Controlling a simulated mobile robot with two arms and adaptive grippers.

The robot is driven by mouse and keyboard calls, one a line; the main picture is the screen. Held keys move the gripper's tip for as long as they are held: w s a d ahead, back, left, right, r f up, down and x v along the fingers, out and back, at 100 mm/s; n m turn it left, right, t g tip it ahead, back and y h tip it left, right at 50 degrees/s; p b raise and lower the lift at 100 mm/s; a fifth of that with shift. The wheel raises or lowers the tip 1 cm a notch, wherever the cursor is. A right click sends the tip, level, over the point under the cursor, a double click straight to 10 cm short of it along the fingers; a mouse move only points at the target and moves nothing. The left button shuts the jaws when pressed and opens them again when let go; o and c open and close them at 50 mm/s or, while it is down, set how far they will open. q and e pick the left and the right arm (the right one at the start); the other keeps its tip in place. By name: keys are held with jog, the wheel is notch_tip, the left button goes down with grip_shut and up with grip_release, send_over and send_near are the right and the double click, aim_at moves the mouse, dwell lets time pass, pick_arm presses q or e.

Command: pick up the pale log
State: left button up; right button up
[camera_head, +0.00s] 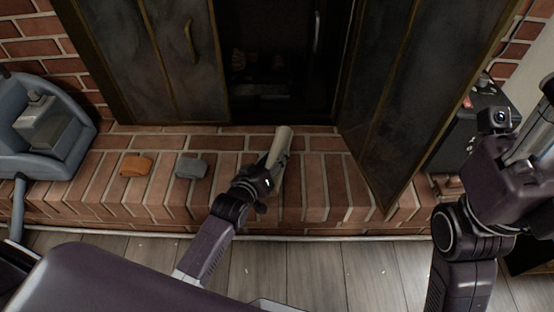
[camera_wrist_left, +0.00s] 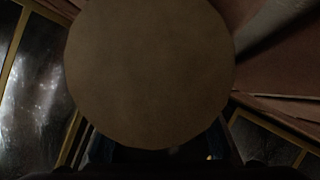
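The pale log (camera_head: 281,146) is by the raised brick hearth, in front of the dark fireplace opening, slanting up and away from my left gripper (camera_head: 263,188). In the left wrist view, a large round brown face (camera_wrist_left: 150,75), which looks like the log's end, fills the middle. The gripper is right at the log's near part. Its fingers are largely hidden, so I cannot tell whether they grip the log. My right arm is at the right edge of the head view, away from the log; its fingers cannot be made out clearly.
An orange bundle (camera_head: 136,166) and a grey bundle (camera_head: 190,168) lie on the hearth left of the log. A grey-blue container (camera_head: 62,160) stands at far left. The open metal door (camera_head: 405,110) stands to the right. The hearth between door and log is clear.

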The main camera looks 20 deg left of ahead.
pick_arm(q)
jog(key=c, duration=0.5)
jog(key=shift+r, duration=0.1)
jog(key=shift+c, duration=1)
